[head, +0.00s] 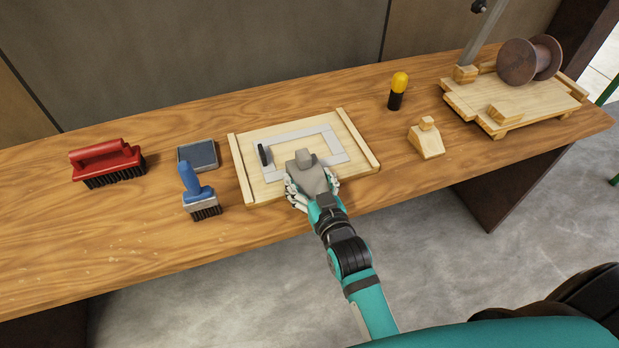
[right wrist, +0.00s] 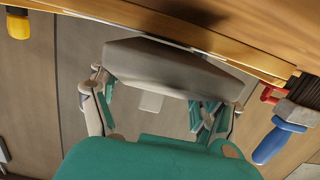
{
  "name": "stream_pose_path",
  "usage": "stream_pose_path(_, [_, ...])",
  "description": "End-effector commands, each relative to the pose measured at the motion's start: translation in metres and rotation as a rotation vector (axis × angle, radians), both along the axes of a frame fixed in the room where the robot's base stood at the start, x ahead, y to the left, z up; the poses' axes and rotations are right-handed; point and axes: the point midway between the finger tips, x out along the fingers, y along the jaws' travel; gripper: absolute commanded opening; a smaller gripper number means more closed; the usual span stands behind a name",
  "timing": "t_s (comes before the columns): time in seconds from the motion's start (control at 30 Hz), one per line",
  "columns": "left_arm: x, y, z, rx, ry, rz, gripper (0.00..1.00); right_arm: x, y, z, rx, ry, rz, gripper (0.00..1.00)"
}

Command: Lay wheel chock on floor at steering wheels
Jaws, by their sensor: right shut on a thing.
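My right gripper (head: 311,188) is shut on a grey wedge-shaped block with a square knob, which I take for the wheel chock (head: 307,172). It is held over the front part of a wooden board; whether it touches the board cannot be told. In the right wrist view the grey chock (right wrist: 175,66) spans between the fingers of my right gripper (right wrist: 165,92). A similar wooden wedge with a knob (head: 427,143) stands apart on the bench to the right. No steering wheels can be made out. My left gripper is not in view.
The wooden board (head: 238,165) has two side rails, a grey frame outline and a small black piece (head: 265,153). A red brush (head: 105,160), blue brush (head: 198,190), grey pad (head: 197,155), yellow-capped bottle (head: 397,92) and wooden platform with a reel (head: 530,60) share the bench. Concrete floor (head: 430,240) lies in front.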

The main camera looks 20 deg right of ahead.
Motion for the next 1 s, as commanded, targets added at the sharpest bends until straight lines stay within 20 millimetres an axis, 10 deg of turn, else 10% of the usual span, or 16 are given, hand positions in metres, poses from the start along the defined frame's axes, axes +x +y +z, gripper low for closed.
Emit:
stream_pose_path(0.07, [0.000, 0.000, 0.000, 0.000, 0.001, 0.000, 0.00, 0.000, 0.000, 0.000, 0.000, -0.002, 0.000, 0.36])
stream_pose_path(0.1, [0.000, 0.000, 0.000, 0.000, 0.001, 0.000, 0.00, 0.000, 0.000, 0.000, 0.000, 0.000, 0.000, 0.76])
stream_pose_path(0.3, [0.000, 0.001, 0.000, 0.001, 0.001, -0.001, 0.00, 0.000, 0.000, 0.000, 0.000, 0.000, 0.000, 1.00])
stream_pose_path(0.73, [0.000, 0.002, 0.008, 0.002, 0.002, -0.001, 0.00, -0.002, 0.000, 0.017, 0.000, 0.000, 0.000, 1.00])
stream_pose_path(1.0, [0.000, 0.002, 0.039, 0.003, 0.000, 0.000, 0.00, -0.063, -0.002, 0.026, 0.000, 0.006, 0.001, 1.00])
